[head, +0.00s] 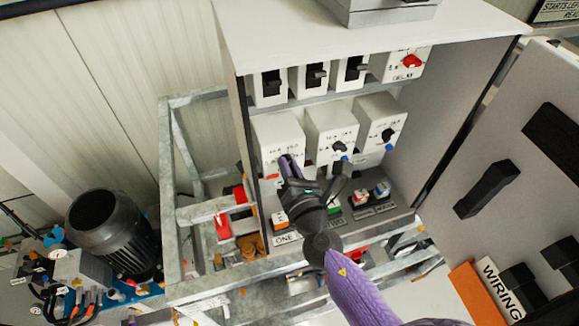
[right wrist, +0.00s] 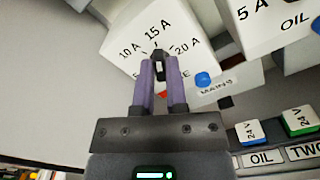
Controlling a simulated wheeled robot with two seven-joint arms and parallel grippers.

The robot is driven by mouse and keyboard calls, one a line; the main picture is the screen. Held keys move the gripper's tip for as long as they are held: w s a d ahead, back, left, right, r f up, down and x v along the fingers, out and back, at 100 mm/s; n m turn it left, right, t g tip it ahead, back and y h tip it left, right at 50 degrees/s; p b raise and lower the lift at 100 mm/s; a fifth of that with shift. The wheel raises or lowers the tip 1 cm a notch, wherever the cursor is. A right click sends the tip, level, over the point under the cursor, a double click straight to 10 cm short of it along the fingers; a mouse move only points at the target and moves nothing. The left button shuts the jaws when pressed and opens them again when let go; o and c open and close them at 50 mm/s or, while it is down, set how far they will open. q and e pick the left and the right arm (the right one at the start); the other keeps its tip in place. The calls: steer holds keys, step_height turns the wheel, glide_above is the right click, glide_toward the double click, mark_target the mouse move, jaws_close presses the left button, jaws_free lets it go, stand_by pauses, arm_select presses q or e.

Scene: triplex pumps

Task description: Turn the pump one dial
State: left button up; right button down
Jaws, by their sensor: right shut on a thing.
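The pump one dial (right wrist: 158,70) is a small black knob on the front of the left white box (head: 272,130) in the cabinet's middle row. In the right wrist view, the box face (right wrist: 135,50) bears marks of 10 A, 15 A and 20 A around the knob. My right gripper (head: 290,162) reaches up to this box from below. Its two purple fingers (right wrist: 159,72) are shut on the dial, one on each side. The fingers partly hide the dial and the label under it. My left gripper is not seen.
Two similar boxes (head: 331,130) with black knobs stand to the right. Black breakers and a box with a red DELAY knob (head: 411,61) are above. Small 24V blocks (right wrist: 249,130) sit below. The open cabinet door (head: 530,160) is at the right.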

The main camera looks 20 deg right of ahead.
steer(key=shift+f+m+b, duration=0.1)
steer(key=shift+m+b, duration=1.05)
steer(key=shift+m, duration=3.15)
steer(key=c, duration=0.7)
jaws_free()
steer(key=shift+o, duration=0.2)
steer(key=s+b, duration=0.2)
steer(key=s, duration=0.8)
steer(key=shift+d+b, duration=0.2)
steer(key=shift+b, duration=0.2)
